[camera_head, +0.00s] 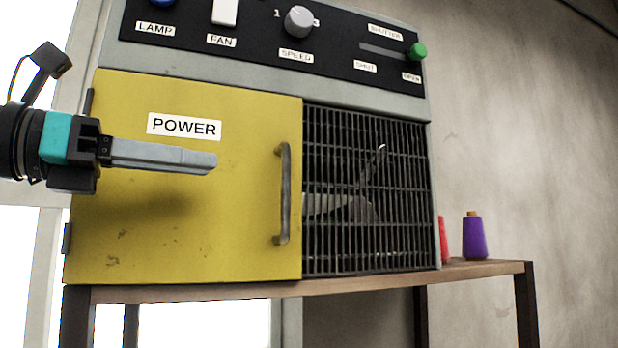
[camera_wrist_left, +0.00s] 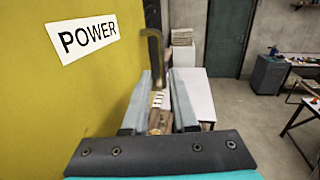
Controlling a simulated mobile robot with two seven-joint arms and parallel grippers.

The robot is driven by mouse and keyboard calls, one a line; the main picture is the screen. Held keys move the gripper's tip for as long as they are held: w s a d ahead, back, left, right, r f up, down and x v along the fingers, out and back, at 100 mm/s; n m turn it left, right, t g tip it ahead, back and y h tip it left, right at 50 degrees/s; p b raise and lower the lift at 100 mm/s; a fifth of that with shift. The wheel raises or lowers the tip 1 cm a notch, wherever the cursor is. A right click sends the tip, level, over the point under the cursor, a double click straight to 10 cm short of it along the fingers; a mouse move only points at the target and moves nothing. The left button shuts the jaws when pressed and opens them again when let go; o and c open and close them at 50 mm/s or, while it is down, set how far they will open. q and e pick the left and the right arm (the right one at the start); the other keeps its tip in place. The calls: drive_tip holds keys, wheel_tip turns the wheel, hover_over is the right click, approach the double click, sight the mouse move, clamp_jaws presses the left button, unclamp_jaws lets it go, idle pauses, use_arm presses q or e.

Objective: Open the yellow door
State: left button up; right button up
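The yellow door (camera_head: 190,240) labelled POWER stands shut on the left part of a machine's front. It also fills the left of the left wrist view (camera_wrist_left: 60,100). Its grey vertical handle (camera_head: 284,195) is on the door's right edge. My left gripper (camera_head: 214,162) is in front of the door, left of the handle and apart from it, pointing right. In the left wrist view its two fingers (camera_wrist_left: 160,85) are apart with nothing held, and the handle (camera_wrist_left: 153,55) shows ahead, roughly in line with the gap. My right gripper is in neither view.
A control panel (camera_head: 260,48) with a speed knob (camera_head: 299,20) and a green slider (camera_head: 417,51) is above the door. A dark grille (camera_head: 400,190) covers a fan at right. Purple (camera_head: 474,238) and red (camera_head: 443,240) spools stand on the wooden shelf (camera_head: 490,268).

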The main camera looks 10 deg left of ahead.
sight(282, 173)
use_arm(q)
drive_tip(key=p+x, duration=0.3)
drive_tip(key=x, duration=1.1)
drive_tip(key=shift+s+d+p, duration=0.1)
drive_tip(key=shift+s+p, duration=0.1)
drive_tip(key=shift+p, duration=0.1)
drive_tip(key=shift+w+d+f, duration=0.1)
drive_tip(key=shift+w+d, duration=0.25)
drive_tip(key=shift+w, duration=0.05)
clamp_jaws()
idle(0.3)
